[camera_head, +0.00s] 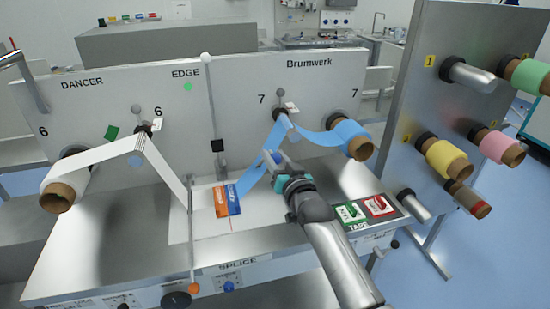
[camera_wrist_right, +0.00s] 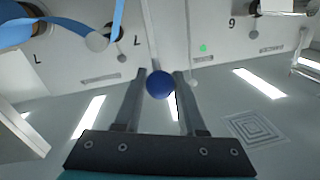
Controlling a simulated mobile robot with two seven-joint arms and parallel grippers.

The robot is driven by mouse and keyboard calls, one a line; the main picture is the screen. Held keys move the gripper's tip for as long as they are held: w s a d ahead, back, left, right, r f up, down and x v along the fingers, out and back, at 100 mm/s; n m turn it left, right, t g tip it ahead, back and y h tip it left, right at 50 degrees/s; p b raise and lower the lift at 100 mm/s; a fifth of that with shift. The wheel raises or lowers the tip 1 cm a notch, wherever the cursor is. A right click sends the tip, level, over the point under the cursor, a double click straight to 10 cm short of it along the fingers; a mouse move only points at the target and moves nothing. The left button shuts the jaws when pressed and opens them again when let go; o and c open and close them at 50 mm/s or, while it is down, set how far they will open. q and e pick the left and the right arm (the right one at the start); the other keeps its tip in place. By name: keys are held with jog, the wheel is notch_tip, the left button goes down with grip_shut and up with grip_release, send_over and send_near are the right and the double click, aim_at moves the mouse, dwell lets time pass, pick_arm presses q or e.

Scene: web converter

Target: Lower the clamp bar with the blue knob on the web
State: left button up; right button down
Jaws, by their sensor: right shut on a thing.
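My right gripper (camera_head: 279,163) is shut on the blue knob (camera_head: 272,158), above the splice table (camera_head: 330,185) and beside the slanting blue web (camera_head: 263,152). In the right wrist view the blue knob (camera_wrist_right: 160,85) sits between the two fingers (camera_wrist_right: 158,90), at the end of a thin pale bar (camera_wrist_right: 152,35), the clamp bar. The knob is raised clear of the table. In the head view most of this bar is hidden or hard to make out. My left gripper is out of view.
Another bar (camera_head: 190,225) with an orange knob (camera_head: 193,288) lies across the white web at left. An orange and blue pad (camera_head: 222,201) lies beside it. Coloured rolls (camera_head: 447,160) stick out at right.

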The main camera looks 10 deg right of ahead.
jog(key=c, duration=0.9)
grip_release()
jog(key=shift+r, duration=0.2)
jog(key=o, duration=0.4)
jog(key=shift+f, duration=0.15)
jog(key=shift+s, duration=0.15)
jog(key=s, duration=0.5)
jog(key=s+d, duration=0.1)
jog(key=s, duration=0.4)
jog(key=s+d, duration=0.1)
jog(key=s, duration=0.3)
jog(key=shift+s+d, duration=0.1)
jog(key=shift+s, duration=0.3)
